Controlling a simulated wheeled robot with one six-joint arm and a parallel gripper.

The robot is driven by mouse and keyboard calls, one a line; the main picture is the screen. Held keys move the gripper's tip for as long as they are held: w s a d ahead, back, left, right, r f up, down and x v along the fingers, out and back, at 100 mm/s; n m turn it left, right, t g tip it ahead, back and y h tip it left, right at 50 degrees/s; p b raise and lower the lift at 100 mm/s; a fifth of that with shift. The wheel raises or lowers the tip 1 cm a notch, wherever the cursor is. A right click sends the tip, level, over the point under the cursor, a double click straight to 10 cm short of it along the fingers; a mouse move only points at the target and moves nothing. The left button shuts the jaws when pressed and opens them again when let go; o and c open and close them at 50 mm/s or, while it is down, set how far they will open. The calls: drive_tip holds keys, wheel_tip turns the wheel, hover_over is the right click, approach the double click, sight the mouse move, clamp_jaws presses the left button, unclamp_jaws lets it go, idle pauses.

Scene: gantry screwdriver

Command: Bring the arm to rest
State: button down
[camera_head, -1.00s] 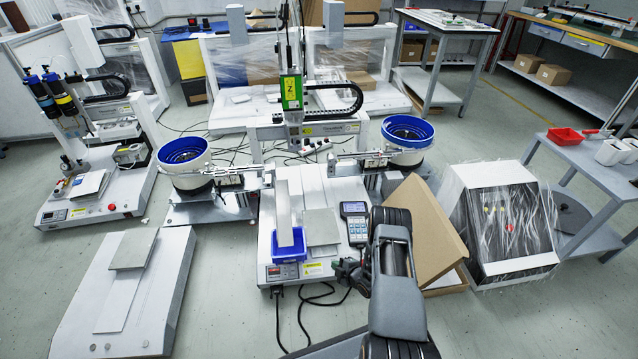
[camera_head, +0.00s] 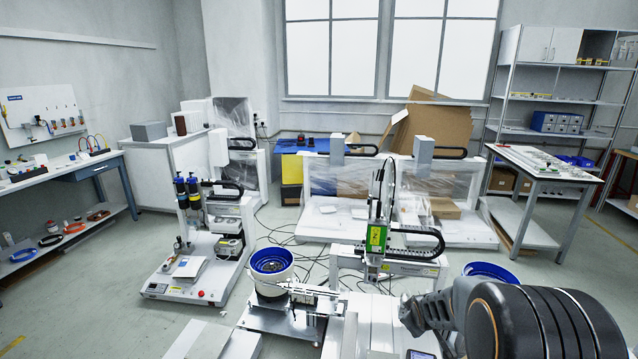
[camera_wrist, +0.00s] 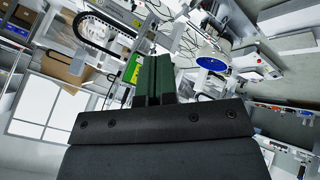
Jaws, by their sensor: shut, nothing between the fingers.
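My gripper (camera_wrist: 155,78) shows in the wrist view as two dark green fingers held together with nothing between them. In the head view my grey and black arm fills the lower right corner, folded close to the camera. It covers part of the gantry screwdriver machine (camera_head: 405,268), which stands behind it. The machine's green-labelled screwdriver head (camera_head: 376,238) is upright and clear of the arm. The wrist view is tilted and shows the green label (camera_wrist: 133,68) beyond the fingers.
A blue-rimmed feeder bowl (camera_head: 271,272) stands left of the arm, and another blue-rimmed bowl (camera_head: 490,271) is partly hidden behind it. A smaller bench machine (camera_head: 200,262) stands at left. A workbench (camera_head: 60,180) is at far left, with open floor before it.

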drive_tip(key=s+a+r+m+g+y+p, duration=0.1)
drive_tip(key=s+a+r+m+p, duration=0.2)
drive_tip(key=s+r, duration=0.8)
drive_tip(key=s+a+r+m+g+p, duration=0.2)
drive_tip(key=s+a+r+p, duration=0.4)
drive_tip(key=r, duration=0.8)
drive_tip(key=s+m+p, duration=0.1)
drive_tip(key=s+p, duration=0.2)
drive_tip(key=s, duration=0.2)
drive_tip(key=shift+a+r+m+y, duration=0.35)
drive_tip(key=shift+r+m+y, duration=0.05)
